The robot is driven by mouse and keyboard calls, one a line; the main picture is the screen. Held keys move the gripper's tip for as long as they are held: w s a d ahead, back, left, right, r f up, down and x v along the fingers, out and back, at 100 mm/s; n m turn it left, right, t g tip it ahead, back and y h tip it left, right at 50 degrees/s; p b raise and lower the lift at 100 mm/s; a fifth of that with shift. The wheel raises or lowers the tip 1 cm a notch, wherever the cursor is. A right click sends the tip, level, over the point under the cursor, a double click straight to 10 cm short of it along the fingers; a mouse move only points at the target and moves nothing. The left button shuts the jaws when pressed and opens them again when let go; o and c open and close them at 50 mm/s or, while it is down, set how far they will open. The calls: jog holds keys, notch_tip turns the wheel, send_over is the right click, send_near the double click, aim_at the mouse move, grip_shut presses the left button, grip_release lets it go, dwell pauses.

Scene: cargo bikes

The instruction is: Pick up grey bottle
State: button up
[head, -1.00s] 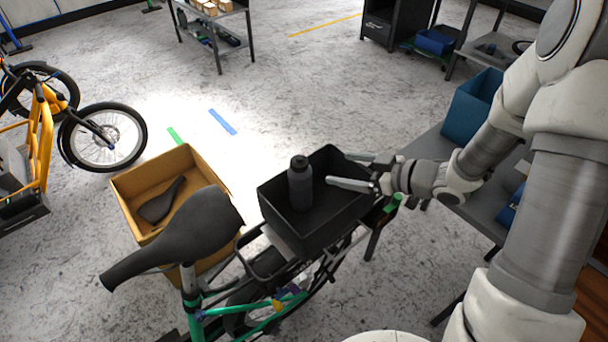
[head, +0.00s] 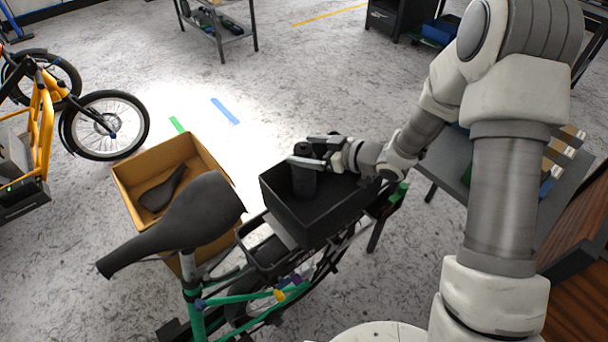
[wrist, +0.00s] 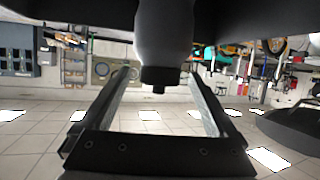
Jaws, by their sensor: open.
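The dark grey bottle (head: 304,180) stands upright in the black crate (head: 318,220) on the rear rack of the green bike. My gripper (head: 306,152) is at the bottle's upper part, with its fingers apart on either side of it. In the wrist view the bottle (wrist: 163,40) hangs upside down in the picture, between the two finger lines and near their tips. The gripper also shows in the wrist view (wrist: 160,85), open. Whether a finger touches the bottle cannot be told.
A black saddle (head: 190,225) stands in front of the crate. A cardboard box (head: 130,185) holding another saddle is to its left. A grey table (head: 450,165) is on the right behind my arm. The floor behind the crate is clear.

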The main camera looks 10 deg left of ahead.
jog(key=x, duration=0.5)
jog(key=shift+d+f+b, duration=0.15)
jog(key=shift+f+b, duration=0.1)
jog(key=shift+b, duration=0.15)
grip_shut()
